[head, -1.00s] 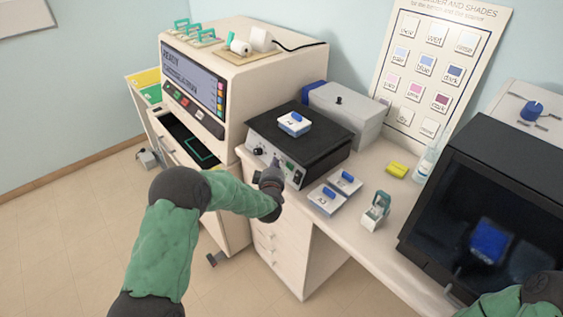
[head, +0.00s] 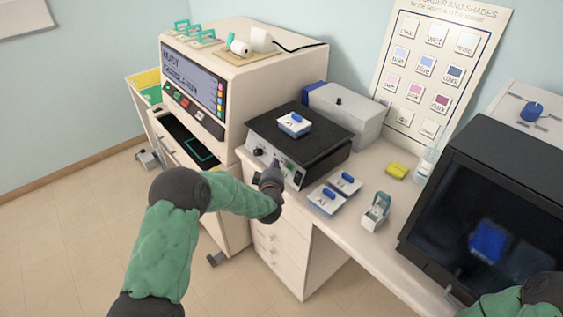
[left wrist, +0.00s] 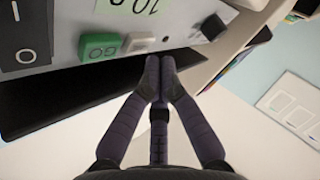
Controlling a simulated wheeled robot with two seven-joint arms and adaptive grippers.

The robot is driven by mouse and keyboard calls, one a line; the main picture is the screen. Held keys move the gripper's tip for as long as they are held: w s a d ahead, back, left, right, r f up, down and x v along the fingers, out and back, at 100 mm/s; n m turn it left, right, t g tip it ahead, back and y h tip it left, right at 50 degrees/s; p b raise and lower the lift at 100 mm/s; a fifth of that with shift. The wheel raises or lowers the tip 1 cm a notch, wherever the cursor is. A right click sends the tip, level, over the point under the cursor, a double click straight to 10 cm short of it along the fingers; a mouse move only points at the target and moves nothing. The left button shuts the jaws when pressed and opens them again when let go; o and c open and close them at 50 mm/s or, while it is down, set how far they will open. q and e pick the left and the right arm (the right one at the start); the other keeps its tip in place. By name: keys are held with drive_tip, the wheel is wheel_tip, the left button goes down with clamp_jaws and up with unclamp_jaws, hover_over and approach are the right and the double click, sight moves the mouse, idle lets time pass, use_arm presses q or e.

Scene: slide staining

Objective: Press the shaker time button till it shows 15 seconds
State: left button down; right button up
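The shaker (head: 325,143) is a dark, flat-topped box on the bench with a light front panel. A white holder with a blue handle (head: 294,123) sits on its top. My left gripper (head: 275,166) is at the shaker's front panel. In the left wrist view, its fingers (left wrist: 159,64) are together and empty, with tips close to the panel near a light grey button (left wrist: 138,43). I cannot tell whether they touch it. A green GO button (left wrist: 99,47) is beside that button. A pale green display (left wrist: 140,5) is cut off; it seems to show 10. My right gripper is out of view.
Two white holders with blue handles (head: 326,200) (head: 345,183), a small green-and-white item (head: 376,211) and a yellow block (head: 397,171) lie right of the shaker. A grey box (head: 347,115) stands behind it. A large machine (head: 240,85) stands left, a black-fronted unit (head: 475,220) right.

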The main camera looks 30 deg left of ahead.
use_arm(q)
drive_tip(key=shift+w, duration=0.1)
drive_tip(key=shift+w+d+f+b, duration=0.2)
drive_tip(key=shift+w+b, duration=0.1)
drive_tip(key=shift+b, duration=0.15)
drive_tip(key=shift+w+d+f, duration=0.1)
drive_tip(key=shift+w, duration=0.15)
idle(0.7)
drive_tip(key=shift+s, duration=0.15)
drive_tip(key=shift+s+a+r+b, duration=0.25)
drive_tip(key=shift+s+r+b, duration=0.05)
drive_tip(key=shift+s, duration=0.2)
idle(0.4)
drive_tip(key=s, duration=0.1)
drive_tip(key=s+a+r, duration=0.1)
drive_tip(key=s, duration=0.1)
drive_tip(key=s+r, duration=0.1)
drive_tip(key=shift+s+a, duration=0.15)
drive_tip(key=shift+a, duration=0.25)
drive_tip(key=shift+f, duration=0.15)
idle(0.6)
